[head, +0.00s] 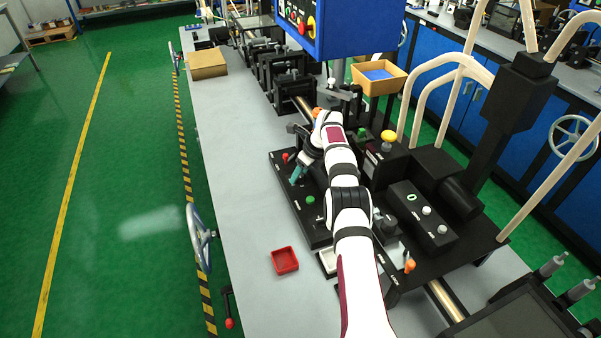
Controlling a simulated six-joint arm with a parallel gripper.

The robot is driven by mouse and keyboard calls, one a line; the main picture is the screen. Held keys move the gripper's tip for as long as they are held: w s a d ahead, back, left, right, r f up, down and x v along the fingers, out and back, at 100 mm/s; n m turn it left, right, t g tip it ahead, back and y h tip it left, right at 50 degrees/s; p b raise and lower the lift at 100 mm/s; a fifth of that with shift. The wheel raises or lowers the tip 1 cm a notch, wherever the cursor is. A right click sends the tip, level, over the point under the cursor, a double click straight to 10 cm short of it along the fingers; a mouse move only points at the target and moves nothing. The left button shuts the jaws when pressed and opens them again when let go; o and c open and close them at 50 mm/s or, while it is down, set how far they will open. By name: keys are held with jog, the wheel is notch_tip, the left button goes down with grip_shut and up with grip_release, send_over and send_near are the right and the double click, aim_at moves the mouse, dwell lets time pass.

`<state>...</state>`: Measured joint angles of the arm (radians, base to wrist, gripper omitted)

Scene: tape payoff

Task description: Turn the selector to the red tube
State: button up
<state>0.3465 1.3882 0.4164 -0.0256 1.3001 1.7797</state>
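A long black panel (312,228) lies on the grey bench under my arm. A red knob-like piece (286,157) sits at its far end and a green one (310,199) nearer the front. My gripper (299,172) points down at the panel between the red and green pieces, with teal at its tip. I cannot tell whether the teal part is a fingertip or a selector handle, nor whether it touches the panel. My wrist and forearm hide the panel's right side. No selector or red tube can be made out clearly.
A red tray (285,261) sits on the bench near the front. A blue control cabinet (340,25) hangs at the back. A handwheel (198,236) is at the bench's left edge.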

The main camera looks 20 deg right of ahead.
jog(key=v, duration=1.5)
jog(key=shift+r, duration=0.4)
jog(key=s+a+r+n+g, duration=0.1)
jog(key=s+a+r+n, duration=0.4)
jog(key=s+a+n, duration=0.5)
jog(key=s+a+r+n+g, duration=0.2)
jog(key=s+a+r+n, duration=0.45)
jog(key=s, duration=0.65)
jog(key=s+a+f+n, duration=0.2)
jog(key=s+f+n, duration=0.2)
jog(key=s, duration=0.6)
jog(key=s+a+f+n+g, duration=0.1)
jog(key=s+a+f+n, duration=0.2)
jog(key=s, duration=0.8)
jog(key=shift+f+n+h, duration=0.3)
jog(key=shift+f+n, duration=0.15)
jog(key=shift+f, duration=0.25)
